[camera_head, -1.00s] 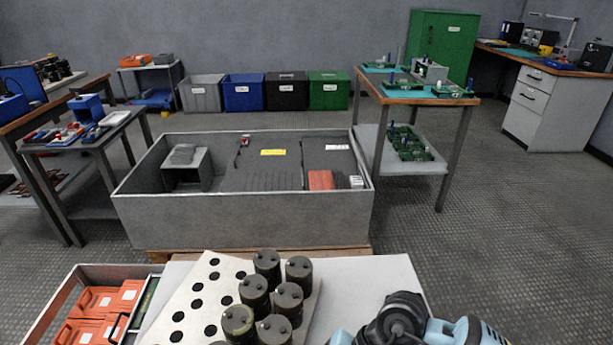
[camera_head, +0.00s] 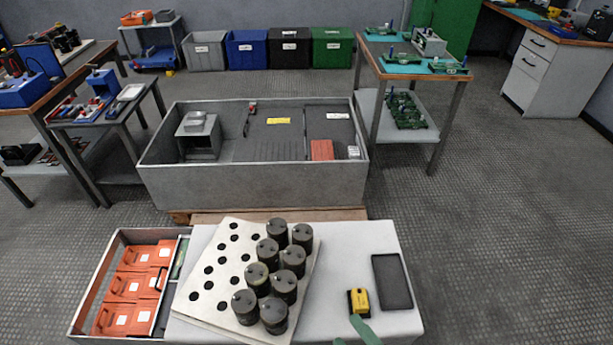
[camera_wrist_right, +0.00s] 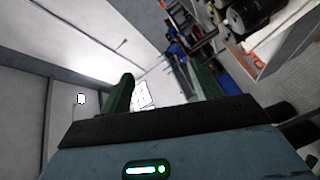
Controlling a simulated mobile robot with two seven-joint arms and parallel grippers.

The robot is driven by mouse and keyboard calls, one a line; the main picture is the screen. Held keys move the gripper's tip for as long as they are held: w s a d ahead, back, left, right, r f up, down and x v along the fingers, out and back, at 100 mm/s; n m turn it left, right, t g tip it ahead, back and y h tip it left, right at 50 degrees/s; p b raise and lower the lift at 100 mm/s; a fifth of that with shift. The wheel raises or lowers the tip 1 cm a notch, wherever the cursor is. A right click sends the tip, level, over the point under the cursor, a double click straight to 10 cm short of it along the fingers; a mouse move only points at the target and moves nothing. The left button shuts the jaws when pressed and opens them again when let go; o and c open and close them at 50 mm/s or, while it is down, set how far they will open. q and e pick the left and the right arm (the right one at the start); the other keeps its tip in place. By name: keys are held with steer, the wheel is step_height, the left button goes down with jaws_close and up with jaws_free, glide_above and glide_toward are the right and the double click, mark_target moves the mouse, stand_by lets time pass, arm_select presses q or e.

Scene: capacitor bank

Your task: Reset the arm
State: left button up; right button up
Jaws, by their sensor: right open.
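That view is tilted and looks toward the wall, ceiling and some shelving. My left gripper is not in either view. Several dark cylindrical capacitors (camera_head: 267,279) stand upright on the right part of a pale plate with round holes (camera_head: 217,262).
The plate lies on a grey work table (camera_head: 345,240), with the yellow device (camera_head: 359,300) and an empty dark tray (camera_head: 392,281) at the right. An orange-filled drawer (camera_head: 112,255) is at the left. A large grey cabinet (camera_head: 255,188) lies behind. Floor at right is clear.

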arm_select(q)
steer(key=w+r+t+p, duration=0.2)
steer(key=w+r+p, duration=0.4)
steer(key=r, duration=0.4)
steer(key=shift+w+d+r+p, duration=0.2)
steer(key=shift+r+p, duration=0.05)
steer(key=shift+p, duration=0.35)
arm_select(e)
steer(key=s+d+f+m+g+h, duration=0.2)
steer(key=s+d+m, duration=0.3)
steer(key=s+m, duration=0.3)
steer(key=s+d+f+m+g+h, duration=0.1)
steer(key=s+d+m+g+h, duration=0.3)
steer(key=s+m, duration=0.5)
steer(key=d+h, duration=0.1)
steer(key=d, duration=0.1)
steer(key=shift+d+f+m, duration=0.3)
steer(key=shift+f, duration=0.1)
steer(key=shift+s, duration=0.1)
